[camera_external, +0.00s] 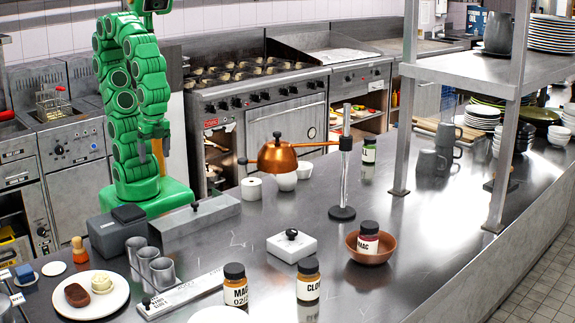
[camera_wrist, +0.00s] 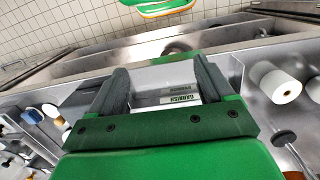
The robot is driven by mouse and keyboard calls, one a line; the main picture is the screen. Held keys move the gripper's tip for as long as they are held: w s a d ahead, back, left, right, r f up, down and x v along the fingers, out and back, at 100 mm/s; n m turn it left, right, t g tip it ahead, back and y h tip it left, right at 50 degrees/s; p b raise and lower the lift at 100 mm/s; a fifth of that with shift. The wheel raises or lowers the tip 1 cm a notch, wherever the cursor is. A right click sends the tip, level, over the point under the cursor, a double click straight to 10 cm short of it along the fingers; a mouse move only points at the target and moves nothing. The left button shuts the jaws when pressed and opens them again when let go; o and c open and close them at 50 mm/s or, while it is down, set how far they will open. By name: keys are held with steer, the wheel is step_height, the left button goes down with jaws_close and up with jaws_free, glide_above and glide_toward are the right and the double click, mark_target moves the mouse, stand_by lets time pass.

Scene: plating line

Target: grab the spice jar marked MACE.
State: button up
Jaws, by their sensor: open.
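A dark-lidded jar (camera_external: 235,287) with a white label stands at the front of the counter; its label starts "MA", the rest turned out of sight. Another dark-lidded jar (camera_external: 368,239) stands in a copper bowl (camera_external: 372,257); its label seems to read "MAC", with its end unclear. A jar (camera_external: 308,282) beside the front one reads "CLO". A further jar (camera_external: 369,150) stands farther back, its label too small to read. My gripper (camera_external: 153,152) is open and empty at the left, well away from the jars. In the wrist view my gripper (camera_wrist: 162,78) shows spread fingers and no jar between them.
Steel containers (camera_external: 200,218), a white lidded box (camera_external: 291,247) and a plate with food (camera_external: 112,300) occupy the left and front.

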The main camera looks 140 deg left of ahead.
steer(key=w+d+r+n+t+h, duration=0.1)
steer(key=w+d+r+n+t, duration=0.2)
steer(key=w+d+n+t, duration=0.95)
steer(key=w+d+r+g+h, duration=0.25)
steer(key=w+d, duration=0.35)
steer(key=w, duration=1.5)
steer(key=w+d+r+n+t+h, duration=0.15)
steer(key=w+d+n+t, duration=0.55)
steer(key=w, duration=1)
steer(key=w+d+n+g+y, duration=0.1)
steer(key=w+d+n+y, duration=0.2)
steer(key=w+n, duration=0.2)
steer(key=n+g+y, duration=0.3)
steer(key=n+y, duration=1.3)
steer(key=n, duration=0.6)
glide_toward(243, 269)
steer(key=a, duration=0.2)
steer(key=shift+w+a, duration=0.3)
steer(key=shift+x, duration=0.8)
steer(key=shift+w+d+x, duration=0.1)
steer(key=shift+w+x, duration=0.05)
steer(key=shift+x, duration=1.3)
steer(key=shift+w+d+x, duration=0.15)
steer(key=shift+x, duration=1.35)
steer(key=shift+f, duration=0.15)
steer(key=shift+c, duration=0.5)
